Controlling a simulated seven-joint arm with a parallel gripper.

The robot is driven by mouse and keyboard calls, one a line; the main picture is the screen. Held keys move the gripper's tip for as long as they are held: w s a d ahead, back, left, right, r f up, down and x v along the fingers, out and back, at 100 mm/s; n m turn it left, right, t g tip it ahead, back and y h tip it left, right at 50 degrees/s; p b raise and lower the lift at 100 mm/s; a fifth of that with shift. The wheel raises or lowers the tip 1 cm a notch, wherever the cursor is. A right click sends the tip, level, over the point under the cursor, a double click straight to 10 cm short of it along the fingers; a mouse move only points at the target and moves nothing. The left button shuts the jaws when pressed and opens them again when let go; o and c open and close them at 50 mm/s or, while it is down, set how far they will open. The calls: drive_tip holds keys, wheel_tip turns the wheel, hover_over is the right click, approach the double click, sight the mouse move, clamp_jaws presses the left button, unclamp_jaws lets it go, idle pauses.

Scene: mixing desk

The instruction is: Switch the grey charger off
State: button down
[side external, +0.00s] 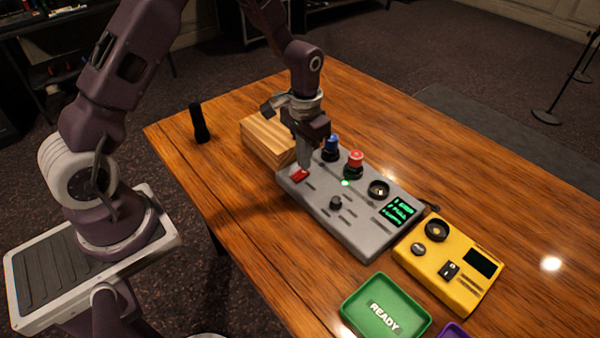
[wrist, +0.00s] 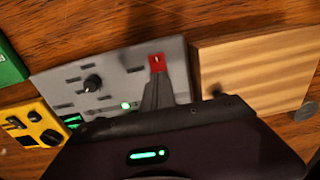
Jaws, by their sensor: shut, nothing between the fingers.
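The grey charger (side external: 350,222) lies on the wooden table, its green display (side external: 399,209) lit and a small green light (side external: 345,183) glowing. A red rocker switch (side external: 299,175) sits at its left end; it also shows in the wrist view (wrist: 156,60). My gripper (side external: 304,165) is shut and empty, pointing down, with its fingertips right at the red switch. I cannot tell whether they touch it. In the wrist view the fingers (wrist: 157,80) end at the switch's lower edge. The wrist housing hides part of the charger there.
A wooden block (side external: 265,138) stands against the charger's far left end. Blue (side external: 331,146) and red (side external: 353,163) capped posts rise from the charger's back. A yellow device (side external: 447,262) and a green READY tray (side external: 386,305) lie to the right. A black cylinder (side external: 200,124) stands at left.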

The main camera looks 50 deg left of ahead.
drive_tip(key=shift+f, duration=0.85)
idle(0.3)
drive_tip(key=shift+r, duration=3.5)
wheel_tip(320, 180, up, 8)
drive_tip(key=t, duration=0.1)
hover_over(298, 180)
drive_tip(key=s+d+r+t, duration=0.2)
drive_tip(key=s+r, duration=0.6)
drive_tip(key=r, duration=0.1)
drive_tip(key=s+d+r+t, duration=0.1)
drive_tip(key=s+r+t, duration=0.1)
drive_tip(key=s, duration=1.1)
drive_tip(key=shift+s+r+t, duration=0.3)
drive_tip(key=shift+s, duration=0.1)
